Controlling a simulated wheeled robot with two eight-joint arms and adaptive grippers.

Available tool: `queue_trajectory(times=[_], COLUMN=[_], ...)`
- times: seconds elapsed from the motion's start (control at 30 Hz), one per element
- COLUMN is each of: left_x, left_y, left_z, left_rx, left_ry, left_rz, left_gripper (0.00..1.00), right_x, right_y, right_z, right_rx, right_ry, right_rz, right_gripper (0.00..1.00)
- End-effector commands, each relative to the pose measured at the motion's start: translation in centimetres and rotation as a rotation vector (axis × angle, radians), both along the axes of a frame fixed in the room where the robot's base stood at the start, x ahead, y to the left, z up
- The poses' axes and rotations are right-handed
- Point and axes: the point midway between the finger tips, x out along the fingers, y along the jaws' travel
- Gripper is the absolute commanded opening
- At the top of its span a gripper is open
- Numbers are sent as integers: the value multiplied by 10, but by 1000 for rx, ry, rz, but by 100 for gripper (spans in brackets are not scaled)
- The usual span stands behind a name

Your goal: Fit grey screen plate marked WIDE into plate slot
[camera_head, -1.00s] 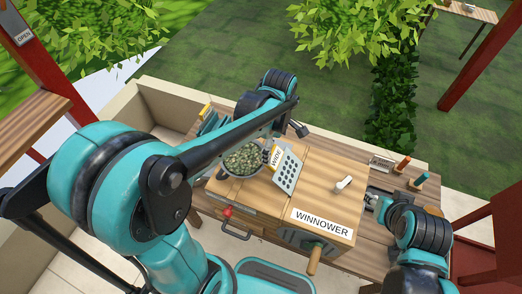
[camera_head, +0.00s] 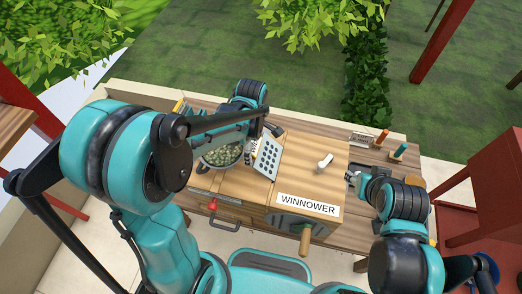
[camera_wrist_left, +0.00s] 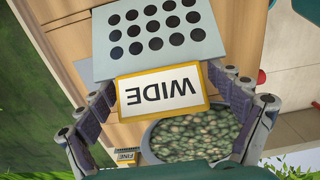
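The grey WIDE plate (camera_head: 266,157), with rows of round holes and a yellow-edged WIDE label, is tilted over the wooden winnower (camera_head: 300,160). In the left wrist view the plate (camera_wrist_left: 160,30) extends away from my fingers, its label (camera_wrist_left: 160,92) between them. My left gripper (camera_wrist_left: 163,80) is shut on the label end of the plate. In the head view the arm partly hides this grip. The plate slot cannot be made out. My right gripper (camera_head: 356,180) is low at the winnower's right side; its fingers are too small to read.
A round container of green beans (camera_head: 222,156) is left of the plate. A FINE label (camera_wrist_left: 125,155) shows in the left wrist view. A white lever (camera_head: 325,161) stands on the winnower top; a wooden handle (camera_head: 305,240) sticks out in front. Orange (camera_head: 381,137) and teal (camera_head: 399,151) pegs stand right.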

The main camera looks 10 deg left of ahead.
Motion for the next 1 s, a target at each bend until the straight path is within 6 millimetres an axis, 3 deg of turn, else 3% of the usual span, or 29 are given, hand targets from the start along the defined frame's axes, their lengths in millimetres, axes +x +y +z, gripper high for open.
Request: queue_trajectory(times=[0.03,0.17,0.23,0.27,0.57,0.83,1.0], left_x=[0,0,0,0,0,0,7], left_y=[0,0,0,0,0,0,-40], left_z=[0,0,0,0,5,45,66], left_rx=[0,0,0,0,0,0,0], left_ry=[0,0,0,0,0,0,0], left_rz=[0,0,0,0,0,0,-7], left_gripper=[71,37,36,30,30,30,30], right_x=[0,0,0,0,0,0,0], right_y=[0,0,0,0,0,0,0], right_z=[0,0,0,0,1,14,19], right_rx=[0,0,0,0,0,0,0], right_ry=[0,0,0,0,0,0,0], right_rz=[0,0,0,0,0,0,0], right_gripper=[40,40,40,40,40,40,40])
